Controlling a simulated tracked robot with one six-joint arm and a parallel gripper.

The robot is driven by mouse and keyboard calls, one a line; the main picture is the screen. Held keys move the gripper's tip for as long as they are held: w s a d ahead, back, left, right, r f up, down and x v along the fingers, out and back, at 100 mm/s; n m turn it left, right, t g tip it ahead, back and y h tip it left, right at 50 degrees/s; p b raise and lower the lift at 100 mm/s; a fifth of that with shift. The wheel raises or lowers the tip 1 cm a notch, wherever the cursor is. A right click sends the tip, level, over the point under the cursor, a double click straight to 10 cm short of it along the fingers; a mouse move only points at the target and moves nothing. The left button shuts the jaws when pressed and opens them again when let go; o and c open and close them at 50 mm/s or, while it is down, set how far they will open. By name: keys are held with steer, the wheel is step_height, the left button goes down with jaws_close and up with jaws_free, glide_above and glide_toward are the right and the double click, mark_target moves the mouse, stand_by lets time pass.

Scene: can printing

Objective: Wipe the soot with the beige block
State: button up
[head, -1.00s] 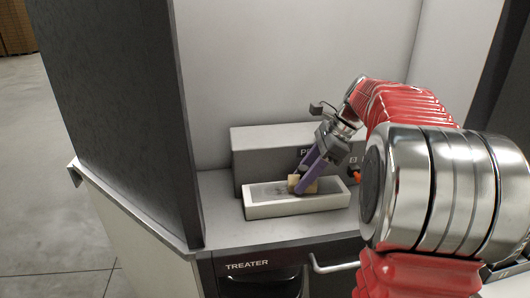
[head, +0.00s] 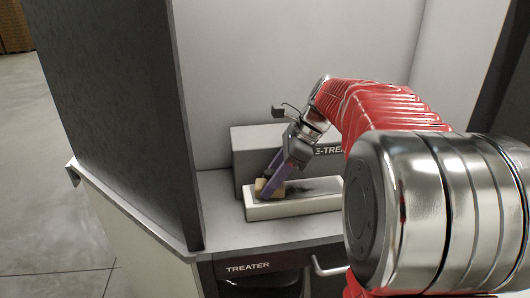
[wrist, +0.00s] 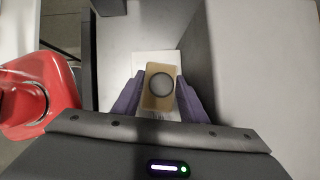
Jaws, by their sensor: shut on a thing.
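The beige block (head: 262,187) is between the purple fingers of my gripper (head: 272,184), which is shut on it. The block is low at the left end of a white tray (head: 290,208). A dark soot smear (head: 318,187) shows on the tray's top surface to the right of the block. Whether the block touches the surface is hard to tell.
A grey box (head: 250,148) with partly hidden lettering stands right behind the tray. A dark partition (head: 130,110) rises close on the left. The counter front (head: 250,267) reads TREATER and has a handle (head: 325,268).

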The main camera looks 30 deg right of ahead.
steer(key=shift+w+a+r, duration=0.1)
steer(key=shift+w+a, duration=0.1)
steer(key=shift+a, duration=0.45)
steer(key=shift+s+d+r, duration=0.1)
steer(key=shift+r, duration=3.85)
